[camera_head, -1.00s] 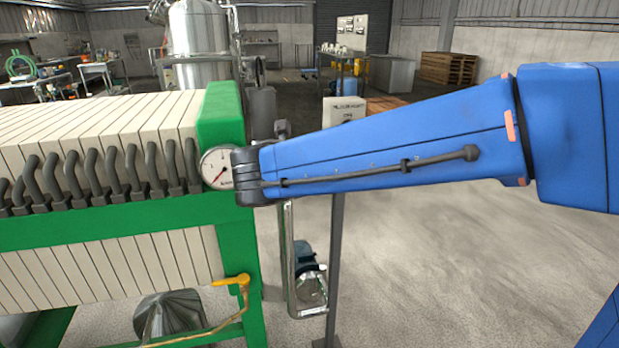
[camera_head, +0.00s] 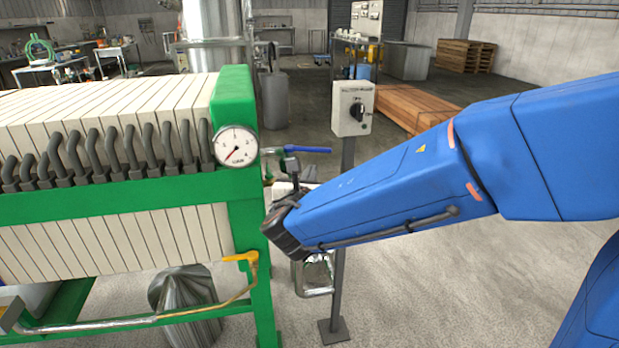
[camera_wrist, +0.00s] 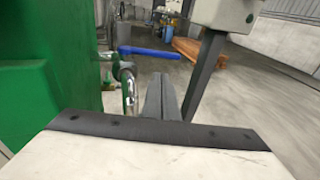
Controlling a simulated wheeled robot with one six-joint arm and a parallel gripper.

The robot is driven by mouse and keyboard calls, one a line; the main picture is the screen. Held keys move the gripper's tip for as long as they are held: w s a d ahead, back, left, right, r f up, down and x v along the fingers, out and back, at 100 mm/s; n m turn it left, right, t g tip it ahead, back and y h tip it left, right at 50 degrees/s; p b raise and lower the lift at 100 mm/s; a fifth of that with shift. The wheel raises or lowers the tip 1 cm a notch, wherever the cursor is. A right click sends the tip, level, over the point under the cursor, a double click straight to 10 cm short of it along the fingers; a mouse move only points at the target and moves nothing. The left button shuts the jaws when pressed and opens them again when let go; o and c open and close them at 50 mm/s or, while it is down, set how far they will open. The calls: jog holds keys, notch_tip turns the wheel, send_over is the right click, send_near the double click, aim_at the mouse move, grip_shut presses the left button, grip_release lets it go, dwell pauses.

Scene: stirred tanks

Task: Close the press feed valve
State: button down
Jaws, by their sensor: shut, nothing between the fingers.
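A blue lever handle (camera_head: 308,150) sticks out to the right of a silver pipe fitting beside the green press frame (camera_head: 236,100). It appears to be the feed valve's lever. In the wrist view the blue lever (camera_wrist: 150,53) lies roughly level, its left end at the fitting by the green frame. My gripper (camera_wrist: 163,98) is shut and empty, with its fingers below and in front of the lever in that view. A gap shows between them.
A pressure gauge (camera_head: 236,146) sits on the press's end plate. A grey switch box (camera_head: 353,108) stands on a post just right of the lever. A yellow-handled valve (camera_head: 240,257) is low on the press.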

aim_at(320, 151)
jog(key=w, duration=0.8)
jog(key=shift+w+d, duration=0.3)
jog(key=shift+r, duration=0.1)
jog(key=w, duration=0.1)
jog(key=w+d, duration=0.1)
jog(key=w, duration=0.1)
jog(key=shift+w+d, duration=0.15)
